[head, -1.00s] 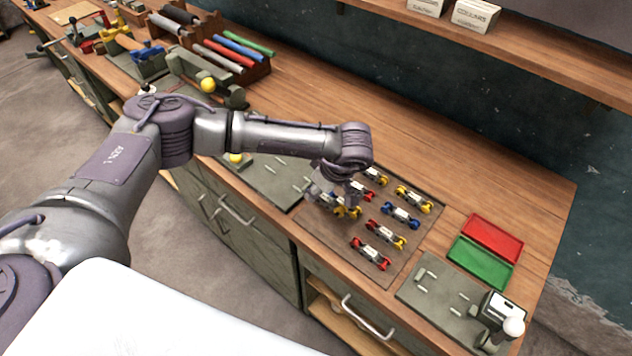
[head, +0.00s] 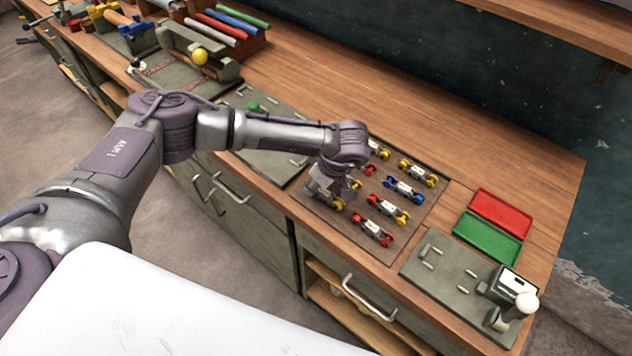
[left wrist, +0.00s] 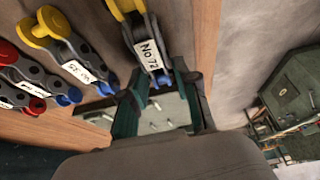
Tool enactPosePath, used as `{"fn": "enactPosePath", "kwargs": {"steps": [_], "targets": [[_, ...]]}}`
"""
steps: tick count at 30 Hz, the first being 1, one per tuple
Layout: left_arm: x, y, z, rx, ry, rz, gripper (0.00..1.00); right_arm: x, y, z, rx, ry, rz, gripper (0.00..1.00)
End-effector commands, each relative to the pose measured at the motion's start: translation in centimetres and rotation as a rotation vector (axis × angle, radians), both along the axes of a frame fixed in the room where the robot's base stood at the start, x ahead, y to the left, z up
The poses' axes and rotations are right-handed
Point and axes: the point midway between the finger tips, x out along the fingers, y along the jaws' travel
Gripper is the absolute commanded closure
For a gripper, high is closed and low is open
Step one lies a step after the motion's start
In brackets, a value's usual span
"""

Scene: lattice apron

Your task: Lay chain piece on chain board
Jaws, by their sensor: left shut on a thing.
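My left gripper (head: 335,192) is low over the left part of a brown mat (head: 425,208). Several similar chain pieces with red, yellow or blue ends lie on the mat, including a red-ended one (head: 372,230). Two grey boards with pegs flank the mat, one left (head: 285,165) and one right (head: 430,262); I cannot tell which is the chain board. My right gripper is out of view.
A red tray (head: 500,213) and a green tray (head: 487,237) lie right of the mat. A white-knobbed lever device (head: 512,300) stands at the right board's edge. A rack of coloured rolls (head: 225,30) is at the back left. The rear bench top is clear.

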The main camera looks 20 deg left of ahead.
Motion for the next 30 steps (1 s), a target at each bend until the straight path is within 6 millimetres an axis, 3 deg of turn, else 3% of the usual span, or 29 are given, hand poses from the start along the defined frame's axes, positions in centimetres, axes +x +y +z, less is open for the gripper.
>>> {"fn": "enactPosePath", "kwargs": {"steps": [9, 10, 15, 25, 30], "targets": [[0.0, 0.0, -0.1, 0.000, -0.001, 0.001, 1.00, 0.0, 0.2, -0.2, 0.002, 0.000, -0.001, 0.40], [0.0, 0.0, -0.1, 0.000, -0.001, 0.001, 0.64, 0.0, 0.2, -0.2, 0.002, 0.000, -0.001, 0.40], [0.0, 0.0, -0.1, 0.000, 0.000, 0.001, 0.40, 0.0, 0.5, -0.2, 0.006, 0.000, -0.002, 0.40], [0.0, -0.1, 0.1, 0.000, 0.000, 0.000, 0.40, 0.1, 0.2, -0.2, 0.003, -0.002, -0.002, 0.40], [-0.3, -0.9, 2.2, -0.001, -0.003, -0.001, 0.40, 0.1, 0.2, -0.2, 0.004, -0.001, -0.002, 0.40]]}}
